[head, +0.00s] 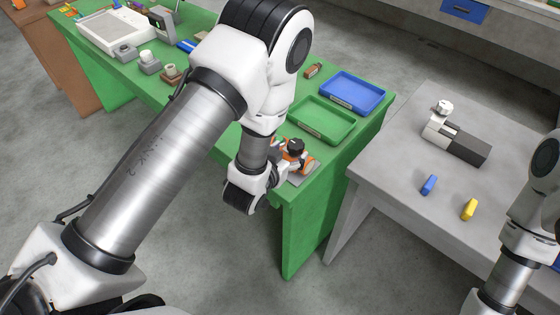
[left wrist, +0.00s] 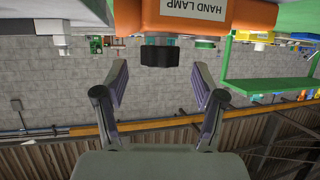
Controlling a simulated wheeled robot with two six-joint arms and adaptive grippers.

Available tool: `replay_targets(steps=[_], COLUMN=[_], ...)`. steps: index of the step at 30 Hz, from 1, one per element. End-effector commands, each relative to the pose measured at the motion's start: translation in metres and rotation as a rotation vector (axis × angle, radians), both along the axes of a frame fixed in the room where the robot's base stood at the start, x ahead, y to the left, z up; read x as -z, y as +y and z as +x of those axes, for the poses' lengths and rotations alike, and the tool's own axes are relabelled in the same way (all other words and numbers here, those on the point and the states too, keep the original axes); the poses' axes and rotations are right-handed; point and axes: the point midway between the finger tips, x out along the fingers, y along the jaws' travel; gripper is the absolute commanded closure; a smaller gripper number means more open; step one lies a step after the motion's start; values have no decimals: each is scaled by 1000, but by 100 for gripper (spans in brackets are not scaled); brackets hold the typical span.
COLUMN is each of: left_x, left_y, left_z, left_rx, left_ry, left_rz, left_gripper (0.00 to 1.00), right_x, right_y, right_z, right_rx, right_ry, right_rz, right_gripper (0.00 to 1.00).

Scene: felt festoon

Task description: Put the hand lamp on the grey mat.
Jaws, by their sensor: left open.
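The hand lamp is an orange body with a black knob-like part (head: 295,146), at the near right end of the green table. In the left wrist view the orange hand lamp (left wrist: 190,25) carries a white label reading HAND LAMP, upside down. The grey mat (head: 304,178) shows as a small strip at the table edge, and the lamp appears to stand on it. My left gripper (left wrist: 160,80) is open and empty, with its fingers apart on either side of the line to the black part. In the head view my left wrist partly hides the lamp and mat. My right gripper's fingers are out of view.
A green tray (head: 322,119) and a blue tray (head: 352,93) lie behind the lamp. A small brown-orange object (head: 313,71) is near them. A grey table (head: 390,185) at right holds a grey device (head: 456,143), a blue block (head: 429,185) and a yellow block (head: 469,209).

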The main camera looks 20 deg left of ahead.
Motion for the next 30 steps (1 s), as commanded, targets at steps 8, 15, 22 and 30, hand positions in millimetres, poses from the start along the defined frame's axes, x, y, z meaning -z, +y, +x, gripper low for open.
replay_targets(steps=[8, 15, 22, 30], left_x=[-24, -28, 70, 177], left_y=[6, 7, 40, 71], left_z=[-58, -66, -121, -283], left_rx=[1, 0, -85, -132], left_ry=[2, 0, 400, 1133], left_rz=[0, 0, 29, 35], left_gripper=[31, 31, 31, 31], right_x=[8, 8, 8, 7], right_y=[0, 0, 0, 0], right_z=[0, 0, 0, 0], right_rx=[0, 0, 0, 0], right_ry=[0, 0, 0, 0], right_rz=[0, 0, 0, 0], right_gripper=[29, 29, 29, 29])
